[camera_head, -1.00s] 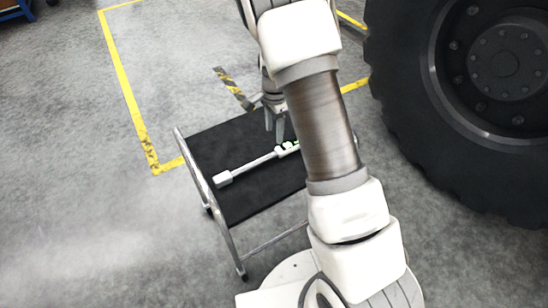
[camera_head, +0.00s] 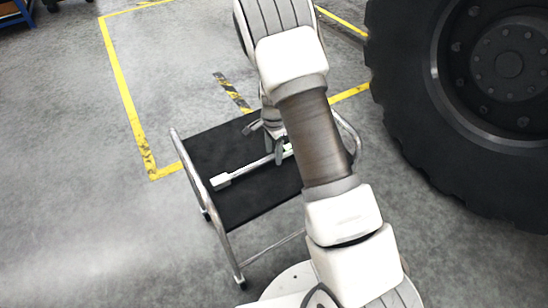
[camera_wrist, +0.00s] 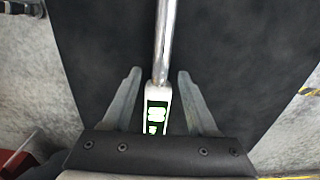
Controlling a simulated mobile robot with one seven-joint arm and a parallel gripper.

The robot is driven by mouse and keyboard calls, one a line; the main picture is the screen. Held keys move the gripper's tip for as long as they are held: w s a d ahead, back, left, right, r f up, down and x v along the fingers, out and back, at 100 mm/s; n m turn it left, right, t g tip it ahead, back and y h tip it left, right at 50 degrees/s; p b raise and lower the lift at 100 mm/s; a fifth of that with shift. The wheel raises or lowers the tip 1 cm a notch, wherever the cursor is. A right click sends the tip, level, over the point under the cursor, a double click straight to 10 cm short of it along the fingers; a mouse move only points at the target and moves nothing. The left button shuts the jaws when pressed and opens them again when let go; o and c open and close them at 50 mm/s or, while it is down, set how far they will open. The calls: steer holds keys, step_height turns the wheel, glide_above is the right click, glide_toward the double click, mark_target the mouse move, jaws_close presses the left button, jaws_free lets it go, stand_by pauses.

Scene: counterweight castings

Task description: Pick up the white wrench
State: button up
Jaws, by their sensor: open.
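The white wrench (camera_head: 222,180) lies on the black top of a cart (camera_head: 245,205), its long shaft running up and to the right towards my arm. In the wrist view its silver shaft (camera_wrist: 165,45) leads down to a white handle part with a lit green display (camera_wrist: 156,112). My gripper (camera_wrist: 160,80) is open, one finger on each side of the display part, with gaps on both sides. In the head view my gripper (camera_head: 279,153) is over the wrench's right part; my arm hides the wrench's far right end.
The cart has silver tube handles (camera_head: 201,180) at its sides. A large black tyre (camera_head: 400,100) stands close on the right. Yellow floor tape (camera_head: 125,95) lies behind and left of the cart. Grey floor to the left is clear.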

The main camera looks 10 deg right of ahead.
jaws_close()
steer(key=shift+w+r, duration=0.1)
stand_by(1.2)
